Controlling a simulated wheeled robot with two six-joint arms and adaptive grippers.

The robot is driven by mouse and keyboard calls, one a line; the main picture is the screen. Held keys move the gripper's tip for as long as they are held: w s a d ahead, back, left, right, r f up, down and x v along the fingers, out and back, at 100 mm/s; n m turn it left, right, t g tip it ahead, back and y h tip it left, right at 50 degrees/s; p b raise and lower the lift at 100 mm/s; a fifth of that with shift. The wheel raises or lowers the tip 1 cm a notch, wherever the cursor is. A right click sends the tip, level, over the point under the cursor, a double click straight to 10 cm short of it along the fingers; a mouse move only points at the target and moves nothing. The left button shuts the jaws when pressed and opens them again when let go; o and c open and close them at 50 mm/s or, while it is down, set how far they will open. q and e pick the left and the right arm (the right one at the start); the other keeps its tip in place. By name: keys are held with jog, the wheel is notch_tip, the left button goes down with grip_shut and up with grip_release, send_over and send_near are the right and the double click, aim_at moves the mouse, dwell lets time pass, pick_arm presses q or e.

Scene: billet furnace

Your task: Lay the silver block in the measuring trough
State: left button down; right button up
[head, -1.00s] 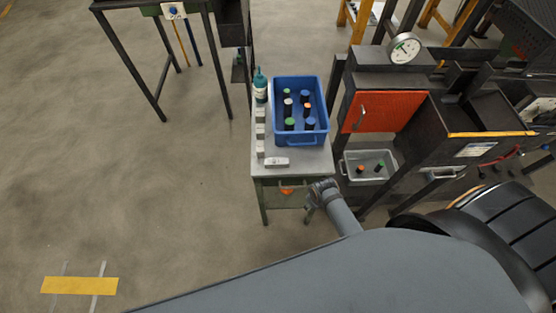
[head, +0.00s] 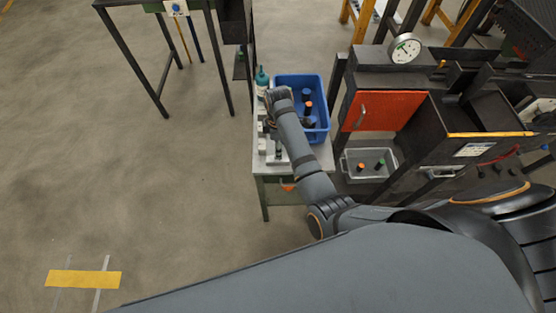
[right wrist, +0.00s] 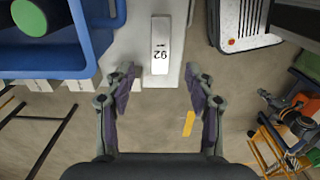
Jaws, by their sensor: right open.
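The silver block (right wrist: 160,38), marked 92, lies flat on the worktable in the right wrist view, near the table's edge. My right gripper (right wrist: 160,76) is open and empty. In the head view my right arm reaches over the table and hides most of the block. I cannot make out a measuring trough in either view. My left gripper is out of view.
A grey tray (head: 347,164) and an orange furnace door (head: 380,110) are to the right. Floor at left is clear.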

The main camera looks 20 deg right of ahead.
aim_at(278, 161)
notch_tip(278, 161, down, 9)
jog(key=shift+p, duration=0.45)
grip_shut()
jog(key=shift+r, duration=0.1)
dwell(0.3)
